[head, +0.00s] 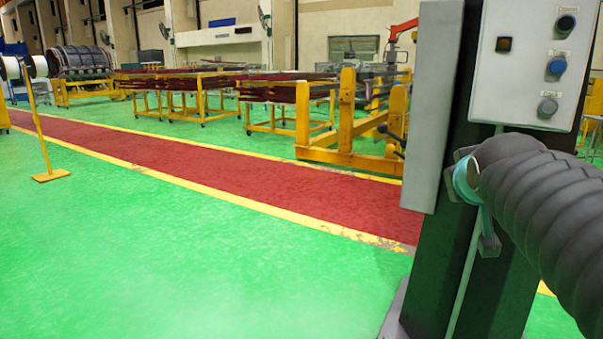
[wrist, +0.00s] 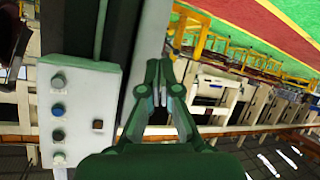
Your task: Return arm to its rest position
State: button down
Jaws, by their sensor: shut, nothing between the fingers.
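My gripper (wrist: 161,84) shows in the wrist view, its two green-grey fingers together at the tips with nothing between them. It stays apart from the control box (wrist: 79,118), which appears to its left in that tilted view. The box has several round buttons and one small square orange-brown one. In the head view the same kind of box (head: 533,62) is fixed on a dark column (head: 437,255) at the right. My gripper does not show in the head view.
A grey ribbed hose-like part (head: 545,205) crosses the right edge; I cannot tell whether it is mine. A yellow frame (head: 350,130) and low yellow racks (head: 275,118) stand behind a red walkway (head: 230,172). A yellow post (head: 40,130) stands left. Green floor in front is clear.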

jog(key=s+a+f+g+y, duration=0.2)
jog(key=s+a+f, duration=0.3)
jog(key=s+f, duration=0.4)
jog(key=s+a+f+g+y, duration=0.1)
jog(key=s+a+f+g, duration=0.3)
jog(key=s+f, duration=0.6)
notch_tip(320, 180, down, 4)
jog(key=shift+s+a+r+g+y, duration=0.1)
jog(key=shift+s+a+g+y, duration=0.25)
jog(key=shift+a, duration=0.8)
